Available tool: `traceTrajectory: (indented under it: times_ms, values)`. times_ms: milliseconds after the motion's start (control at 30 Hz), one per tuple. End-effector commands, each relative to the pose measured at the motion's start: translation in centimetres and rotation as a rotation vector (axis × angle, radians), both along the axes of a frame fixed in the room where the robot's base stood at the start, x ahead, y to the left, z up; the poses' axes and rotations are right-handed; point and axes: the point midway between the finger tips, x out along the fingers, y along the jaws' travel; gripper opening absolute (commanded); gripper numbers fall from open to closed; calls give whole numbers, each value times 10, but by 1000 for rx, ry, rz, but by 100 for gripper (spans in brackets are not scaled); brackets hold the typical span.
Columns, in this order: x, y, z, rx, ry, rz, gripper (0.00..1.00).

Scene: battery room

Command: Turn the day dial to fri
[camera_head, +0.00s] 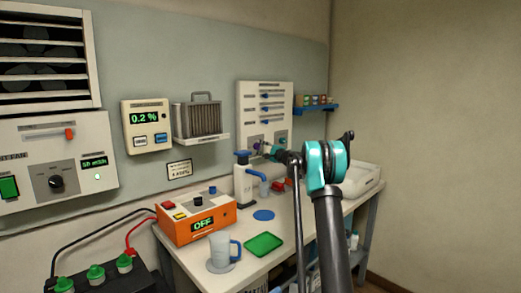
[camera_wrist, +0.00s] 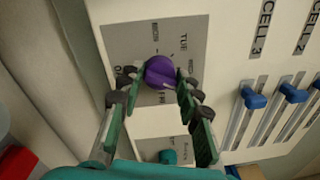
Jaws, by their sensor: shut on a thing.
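The day dial is a purple knob (camera_wrist: 159,71) on a grey label plate (camera_wrist: 190,32) in the wrist view. Day words ring it; TUE shows at the upper right and FRI just below the knob, and other words are partly hidden or blurred. I cannot tell which day the knob points at. My gripper (camera_wrist: 156,84) has its dark fingertips on either side of the knob and is shut on it. In the head view my gripper (camera_head: 265,149) is at the lower part of the white wall panel (camera_head: 251,90), and the dial is mostly hidden there.
A teal knob (camera_wrist: 168,157) sits below the dial. Blue sliders (camera_wrist: 254,99) stand to its right. Below the panel, the bench holds a white pump bottle (camera_head: 243,183), an orange box reading OFF (camera_head: 180,229), a clear jug (camera_head: 220,247) and a green tray (camera_head: 263,245).

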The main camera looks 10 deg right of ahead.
Motion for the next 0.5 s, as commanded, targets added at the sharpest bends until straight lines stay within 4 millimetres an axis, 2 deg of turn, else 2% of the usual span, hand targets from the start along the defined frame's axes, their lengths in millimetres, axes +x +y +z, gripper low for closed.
traceTrajectory:
  times_ms: [500]
  values:
    - [-1, 0, -2, 391, 287, -1, 5]
